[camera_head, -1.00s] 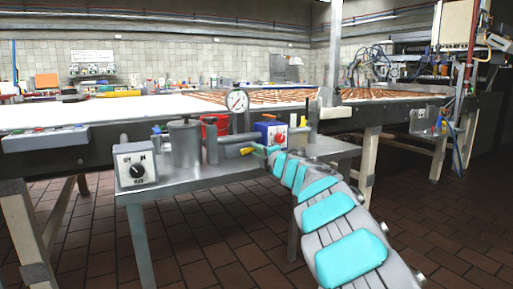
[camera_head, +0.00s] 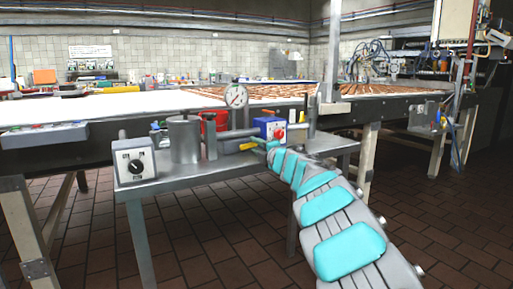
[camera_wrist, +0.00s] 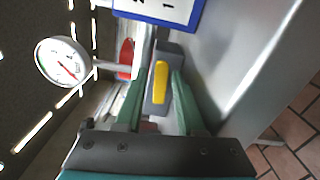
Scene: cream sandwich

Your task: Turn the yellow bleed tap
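In the wrist view the yellow tap handle (camera_wrist: 160,82) lies lengthwise between my two green fingers, on a grey block. My gripper (camera_head: 265,145) reaches it from the right in the head view. In the wrist view my gripper (camera_wrist: 157,98) is open, with a finger on each side of the handle and gaps showing. Whether a fingertip touches the block cannot be told.
A grey cylinder (camera_head: 184,139) and a dial box (camera_head: 134,160) stand to the left. Open tiled floor (camera_head: 440,215) lies at the right.

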